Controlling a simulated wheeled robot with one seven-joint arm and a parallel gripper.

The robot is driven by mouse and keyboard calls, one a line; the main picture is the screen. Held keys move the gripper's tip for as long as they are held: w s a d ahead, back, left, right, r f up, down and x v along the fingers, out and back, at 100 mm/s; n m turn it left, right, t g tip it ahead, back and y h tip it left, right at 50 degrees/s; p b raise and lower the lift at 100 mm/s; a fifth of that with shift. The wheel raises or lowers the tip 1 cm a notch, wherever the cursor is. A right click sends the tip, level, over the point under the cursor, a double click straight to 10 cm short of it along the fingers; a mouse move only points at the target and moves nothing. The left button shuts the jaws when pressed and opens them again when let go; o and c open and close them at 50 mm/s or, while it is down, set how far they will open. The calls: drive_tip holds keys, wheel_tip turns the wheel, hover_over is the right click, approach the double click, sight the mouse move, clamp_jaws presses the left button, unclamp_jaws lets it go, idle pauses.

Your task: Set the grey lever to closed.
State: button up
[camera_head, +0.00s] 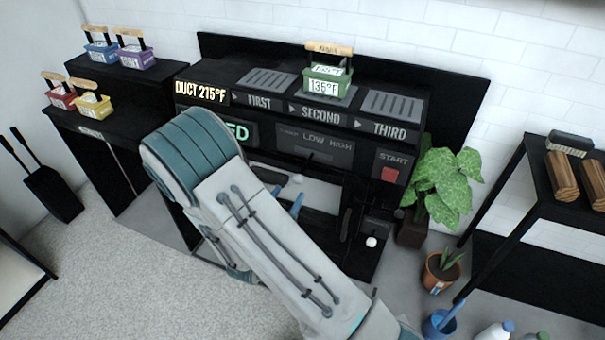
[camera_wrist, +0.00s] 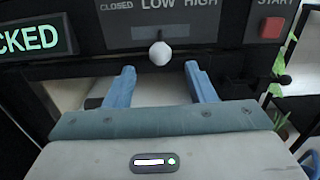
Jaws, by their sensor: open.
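The grey lever shows in the wrist view as a pale round knob (camera_wrist: 160,53) on a short dark stem. It sits below the word LOW on a dark panel (camera_wrist: 118,30) marked CLOSED, LOW and HIGH. My gripper (camera_wrist: 159,73) is open, with one blue finger on each side below the knob; nothing is held. The knob appears centred between the fingertips and just beyond them; I cannot tell whether they touch. In the head view my gripper (camera_head: 286,197) is in front of the machine, partly hidden by my arm. A small pale knob (camera_head: 297,180) shows near the fingers.
A red START button (camera_head: 390,174) is right of the lever panel. A green lit display (camera_wrist: 35,42) reads "CKED", partly cut off. A green basket (camera_head: 327,82) tagged 135°F stands above SECOND. Another white knob (camera_head: 371,242) is lower right. Plants (camera_head: 443,185) stand right of the machine.

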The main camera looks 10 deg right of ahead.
sight(302, 171)
drive_tip(key=x, duration=1)
drive_tip(key=shift+b, duration=0.35)
